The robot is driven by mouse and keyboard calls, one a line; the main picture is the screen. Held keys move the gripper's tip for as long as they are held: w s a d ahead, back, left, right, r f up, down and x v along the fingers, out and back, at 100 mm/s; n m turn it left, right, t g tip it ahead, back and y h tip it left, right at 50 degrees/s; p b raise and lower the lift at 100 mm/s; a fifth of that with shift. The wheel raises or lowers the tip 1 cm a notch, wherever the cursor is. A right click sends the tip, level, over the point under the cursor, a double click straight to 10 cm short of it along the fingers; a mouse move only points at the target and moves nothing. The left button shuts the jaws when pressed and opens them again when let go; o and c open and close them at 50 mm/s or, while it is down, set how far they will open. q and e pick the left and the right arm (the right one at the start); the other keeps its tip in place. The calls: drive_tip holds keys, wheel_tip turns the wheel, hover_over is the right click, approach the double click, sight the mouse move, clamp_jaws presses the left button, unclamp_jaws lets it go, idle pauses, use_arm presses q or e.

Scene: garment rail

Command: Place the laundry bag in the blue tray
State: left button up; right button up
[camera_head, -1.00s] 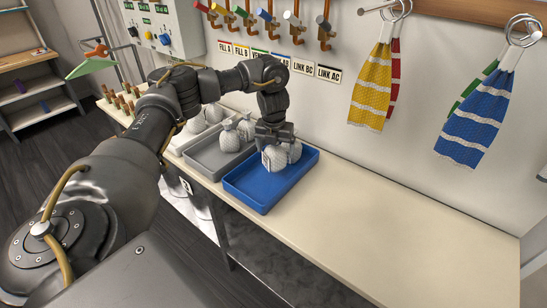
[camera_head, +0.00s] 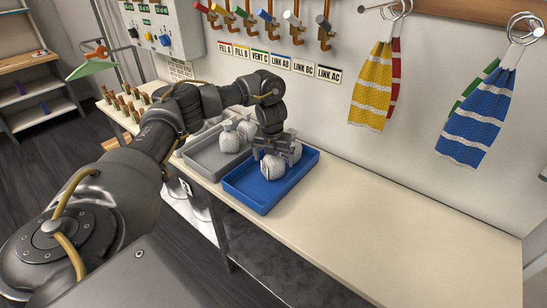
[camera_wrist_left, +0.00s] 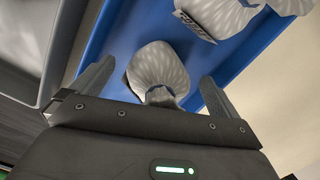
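A white patterned laundry bag (camera_head: 273,168) sits in the blue tray (camera_head: 246,198), toward the tray's left part. In the left wrist view the bag (camera_wrist_left: 159,68) lies between my fingers, with its gathered neck toward the palm. My left gripper (camera_head: 273,153) is above the bag with its fingers spread. In the wrist view gaps show between the bag and both fingertips (camera_wrist_left: 156,84). A second white bag (camera_head: 294,152) with a tag is behind it in the blue tray, partly hidden by the gripper. My right gripper is out of view.
A grey tray (camera_head: 205,165) with white bags (camera_head: 229,138) stands left of the blue tray. The bench (camera_head: 400,215) to the right is clear. Striped towels (camera_head: 478,115) hang on the wall, and coloured valves (camera_head: 295,30) sit above the bench.

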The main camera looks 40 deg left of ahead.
sight(272, 161)
use_arm(q)
drive_tip(key=shift+r, duration=0.1)
wheel_tip(272, 161, up, 12)
drive_tip(key=s+p, duration=0.1)
drive_tip(key=p, duration=0.1)
drive_tip(key=shift+s+d+p, duration=0.35)
drive_tip(key=shift+d+p, duration=0.05)
